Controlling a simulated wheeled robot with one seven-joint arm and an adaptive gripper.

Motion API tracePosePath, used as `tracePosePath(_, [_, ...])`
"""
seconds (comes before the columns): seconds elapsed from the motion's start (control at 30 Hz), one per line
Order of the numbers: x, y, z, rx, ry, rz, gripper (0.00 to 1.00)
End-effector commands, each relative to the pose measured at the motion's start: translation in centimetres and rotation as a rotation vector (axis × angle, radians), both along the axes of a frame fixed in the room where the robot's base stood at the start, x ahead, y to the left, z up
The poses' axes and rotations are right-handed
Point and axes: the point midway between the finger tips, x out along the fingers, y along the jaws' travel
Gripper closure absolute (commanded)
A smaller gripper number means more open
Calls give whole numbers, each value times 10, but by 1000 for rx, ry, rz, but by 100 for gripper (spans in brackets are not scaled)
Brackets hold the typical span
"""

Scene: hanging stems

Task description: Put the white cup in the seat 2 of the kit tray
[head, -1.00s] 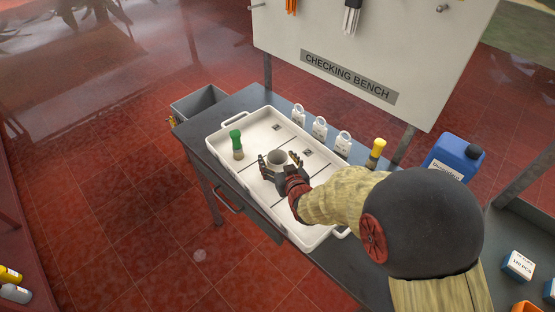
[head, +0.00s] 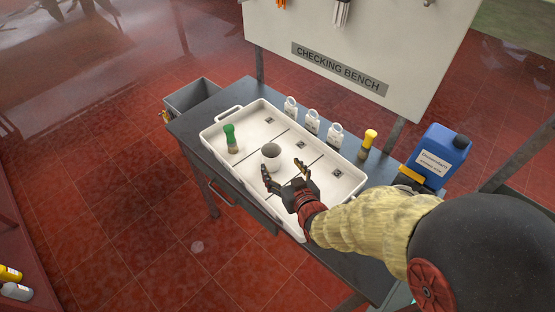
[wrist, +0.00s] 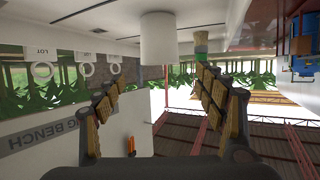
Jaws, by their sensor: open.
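The white cup (head: 271,157) stands upright in the middle part of the white kit tray (head: 219,123). The tray has dark dividing lines and small square marks too small to read, so I cannot tell the seat numbers. My gripper (head: 284,171) is open and empty. Its fingers are spread just to the lower right of the cup, apart from it. In the wrist view, which looks upside down, the cup (wrist: 158,42) is beyond the open fingertips (wrist: 156,84) and between them.
Padlock-shaped white tags (head: 312,123) line the tray's back edge. A yellow-capped bottle (head: 368,142) and a blue canister (head: 437,157) stand to the right. A grey bin (head: 192,97) is beyond the bench's left end.

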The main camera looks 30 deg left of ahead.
Motion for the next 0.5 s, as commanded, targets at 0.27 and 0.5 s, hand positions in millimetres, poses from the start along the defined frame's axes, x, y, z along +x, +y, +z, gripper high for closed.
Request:
tracePosePath(0.27, [-7,-8,3,0,0,0,29])
tracePosePath(0.5, [2,-18,12,-11,7,-25,29])
